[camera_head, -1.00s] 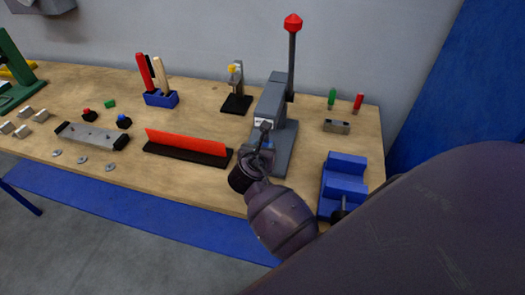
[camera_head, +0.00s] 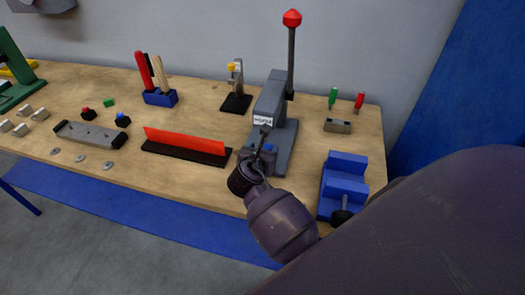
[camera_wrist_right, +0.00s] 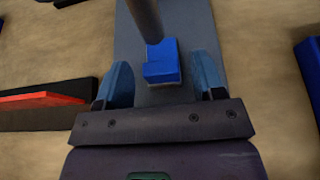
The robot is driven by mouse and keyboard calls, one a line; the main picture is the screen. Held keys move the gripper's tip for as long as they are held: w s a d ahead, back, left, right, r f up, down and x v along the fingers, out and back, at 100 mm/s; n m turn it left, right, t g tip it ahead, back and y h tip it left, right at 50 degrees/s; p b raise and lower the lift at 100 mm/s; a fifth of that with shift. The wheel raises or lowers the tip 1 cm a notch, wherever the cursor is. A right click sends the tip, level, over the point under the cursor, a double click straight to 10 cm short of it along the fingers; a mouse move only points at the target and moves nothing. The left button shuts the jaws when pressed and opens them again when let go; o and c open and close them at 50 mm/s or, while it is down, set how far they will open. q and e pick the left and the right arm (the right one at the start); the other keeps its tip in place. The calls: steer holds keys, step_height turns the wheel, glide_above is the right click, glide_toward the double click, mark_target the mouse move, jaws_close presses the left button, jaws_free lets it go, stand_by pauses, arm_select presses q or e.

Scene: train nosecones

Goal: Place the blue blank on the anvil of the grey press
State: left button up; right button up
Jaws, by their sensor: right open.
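The grey press (camera_head: 272,95), with a red-knobbed lever, stands at the right part of the bench. The blue blank (camera_wrist_right: 162,68) shows in the right wrist view over the press's grey base (camera_wrist_right: 205,22), by the lower end of a round dark bar. It appears to rest there, but its underside is hidden. My right gripper (camera_wrist_right: 163,78) is open, with one finger on each side of the blank and visible gaps to it. In the head view, the right gripper (camera_head: 263,142) is at the press's front and a little blue shows beside it. My left gripper is out of view.
A blue vise (camera_head: 345,178) stands right of the gripper. A red strip on a dark base (camera_head: 187,147) lies to the left. A small dark stand (camera_head: 237,102) is behind left, and a grey block (camera_head: 337,125) is right of the press.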

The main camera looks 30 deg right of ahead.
steer(key=shift+r, duration=0.15)
steer(key=v, duration=1.2)
stand_by(0.3)
